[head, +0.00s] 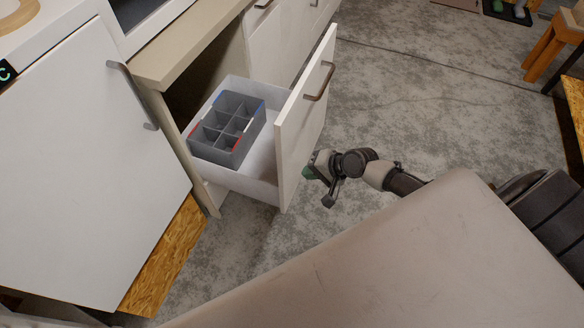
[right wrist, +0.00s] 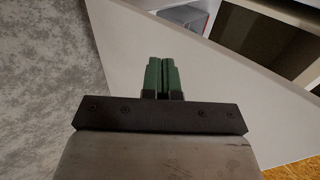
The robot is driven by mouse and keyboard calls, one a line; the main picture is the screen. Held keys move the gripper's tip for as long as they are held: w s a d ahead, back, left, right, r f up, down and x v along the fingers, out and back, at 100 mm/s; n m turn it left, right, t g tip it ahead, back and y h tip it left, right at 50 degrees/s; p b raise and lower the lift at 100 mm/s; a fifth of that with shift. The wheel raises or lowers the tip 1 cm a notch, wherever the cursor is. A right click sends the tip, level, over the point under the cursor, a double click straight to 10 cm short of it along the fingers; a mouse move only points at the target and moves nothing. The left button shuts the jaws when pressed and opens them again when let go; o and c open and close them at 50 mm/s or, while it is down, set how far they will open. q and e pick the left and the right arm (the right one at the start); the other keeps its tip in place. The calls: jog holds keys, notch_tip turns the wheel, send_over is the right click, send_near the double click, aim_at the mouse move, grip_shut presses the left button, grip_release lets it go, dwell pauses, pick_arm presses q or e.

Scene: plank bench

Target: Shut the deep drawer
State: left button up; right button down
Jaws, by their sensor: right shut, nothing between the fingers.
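The deep drawer (head: 304,118) stands pulled out of the cabinet in the head view, with a white front and a dark bar handle (head: 320,82). A grey divided box (head: 228,129) sits inside it. My right gripper (head: 309,173) is at the near lower end of the drawer front, on its outer side. In the right wrist view its green fingers (right wrist: 163,75) are together and empty, pointing at the white drawer front (right wrist: 220,85). I cannot tell whether they touch it. My left gripper is not in view.
A white cabinet door (head: 80,150) with a handle is left of the drawer. More closed drawers (head: 275,45) are beyond it. Grey floor (head: 400,110) lies open to the right. A wooden stool (head: 555,45) stands far right.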

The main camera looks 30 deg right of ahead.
aim_at(285, 170)
jog(key=w+a, duration=0.1)
jog(key=w+a+f, duration=0.1)
jog(key=w, duration=0.1)
jog(key=shift+a, duration=0.25)
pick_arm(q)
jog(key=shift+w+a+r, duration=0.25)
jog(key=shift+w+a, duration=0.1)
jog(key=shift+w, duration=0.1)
pick_arm(e)
jog(key=shift+w+a, duration=0.4)
jog(key=shift+w, duration=0.1)
